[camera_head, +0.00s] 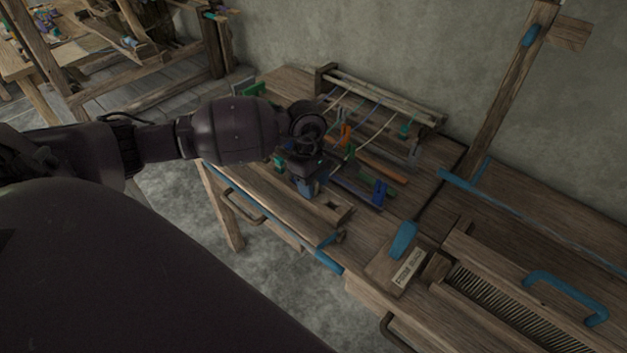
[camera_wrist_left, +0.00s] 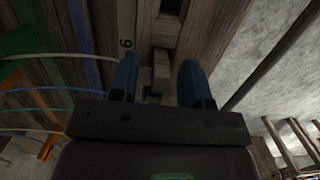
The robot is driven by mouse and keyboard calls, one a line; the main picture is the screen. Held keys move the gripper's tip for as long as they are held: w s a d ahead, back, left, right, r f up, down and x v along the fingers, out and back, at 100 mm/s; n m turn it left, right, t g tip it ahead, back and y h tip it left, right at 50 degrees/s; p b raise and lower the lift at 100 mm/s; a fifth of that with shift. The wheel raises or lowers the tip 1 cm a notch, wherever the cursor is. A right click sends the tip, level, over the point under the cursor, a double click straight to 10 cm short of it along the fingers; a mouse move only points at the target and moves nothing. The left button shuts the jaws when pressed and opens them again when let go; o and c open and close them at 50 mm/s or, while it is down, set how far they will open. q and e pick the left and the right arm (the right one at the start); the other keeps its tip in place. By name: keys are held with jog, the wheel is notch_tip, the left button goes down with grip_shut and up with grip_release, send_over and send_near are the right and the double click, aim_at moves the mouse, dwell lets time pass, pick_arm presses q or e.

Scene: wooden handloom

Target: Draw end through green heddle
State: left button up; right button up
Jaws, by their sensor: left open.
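My left gripper (camera_head: 311,188) is over the near part of the wooden bench, its blue fingers pointing down. In the left wrist view its two fingers (camera_wrist_left: 158,80) are apart, with a pale wooden block (camera_wrist_left: 162,62) visible beyond the gap. I cannot tell if they touch anything. Pale threads (camera_head: 375,135) run from the wooden frame at the back toward the gripper. A green piece (camera_head: 407,128) is by the frame; another green part (camera_wrist_left: 25,45) shows at left in the wrist view. I cannot tell which is the green heddle. The thread ends are hidden or too small.
The wooden frame (camera_head: 385,92) stands at the back of the bench. A labelled block (camera_head: 408,268) and a comb-like reed (camera_head: 510,300) are at right.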

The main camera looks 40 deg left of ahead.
pick_arm(q)
jog(key=r, duration=0.3)
jog(key=shift+w+a, duration=0.1)
jog(key=shift+a, duration=0.1)
notch_tip(320, 180, up, 8)
jog(key=shift+a+p, duration=0.4)
jog(key=shift+p, duration=0.05)
pick_arm(e)
jog(key=shift+w+r, duration=0.25)
jog(key=shift+r, duration=0.3)
jog(key=shift+w+r, duration=0.2)
jog(key=shift+r, duration=0.3)
pick_arm(q)
jog(key=shift+f, duration=0.15)
